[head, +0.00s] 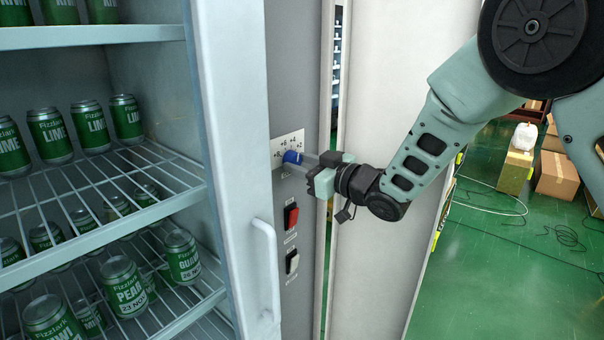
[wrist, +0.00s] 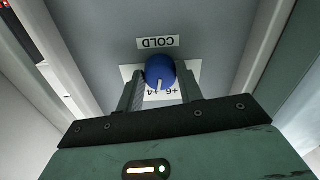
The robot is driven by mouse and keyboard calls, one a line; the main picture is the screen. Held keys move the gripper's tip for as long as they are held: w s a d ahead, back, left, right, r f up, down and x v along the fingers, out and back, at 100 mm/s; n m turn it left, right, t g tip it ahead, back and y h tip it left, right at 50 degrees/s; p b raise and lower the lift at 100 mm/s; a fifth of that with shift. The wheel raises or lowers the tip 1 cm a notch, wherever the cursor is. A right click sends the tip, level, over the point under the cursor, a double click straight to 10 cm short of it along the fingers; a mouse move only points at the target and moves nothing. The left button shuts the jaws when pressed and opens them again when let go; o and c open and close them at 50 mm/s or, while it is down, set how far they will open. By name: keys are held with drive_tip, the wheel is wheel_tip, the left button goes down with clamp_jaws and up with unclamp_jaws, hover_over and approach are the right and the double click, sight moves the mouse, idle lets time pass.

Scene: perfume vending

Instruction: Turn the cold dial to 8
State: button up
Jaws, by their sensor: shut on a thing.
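The blue cold dial (head: 292,157) sits on a white scale plate (head: 287,144) on the grey control panel. In the wrist view the dial (wrist: 160,70) shows a white pointer line toward the picture bottom, between the +4 and +6 marks. The COLD label (wrist: 158,42) reads upside down there. My gripper (head: 310,160) reaches in from the right and is shut on the dial. In the wrist view its fingers (wrist: 161,88) flank the dial on both sides. The fingers hide parts of the scale plate, and the +8 mark is not clear in the wrist view.
Below the dial are a red switch (head: 291,217) and a white switch (head: 292,262). The open fridge door edge with its handle (head: 266,270) stands left of the panel. Green cans (head: 125,285) fill the wire shelves. Boxes (head: 556,175) stand on the green floor at right.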

drive_tip(key=n+b, duration=0.1)
drive_tip(key=b, duration=0.2)
drive_tip(key=n+b, duration=0.2)
drive_tip(key=b, duration=0.1)
drive_tip(key=shift+f+n, duration=0.3)
drive_tip(key=shift+f, duration=0.1)
drive_tip(key=n+b, duration=0.4)
drive_tip(key=b, duration=0.3)
drive_tip(key=shift+d, duration=0.1)
drive_tip(key=n+b, duration=0.1)
drive_tip(key=b, duration=0.1)
drive_tip(key=n+b, duration=0.4)
drive_tip(key=shift+w+r, duration=0.1)
drive_tip(key=shift+r, duration=0.15)
drive_tip(key=shift+r+n+b, duration=0.15)
drive_tip(key=shift+n+b, duration=0.65)
drive_tip(key=shift+b, duration=0.1)
drive_tip(key=o, duration=1)
drive_tip(key=shift+c, duration=0.2)
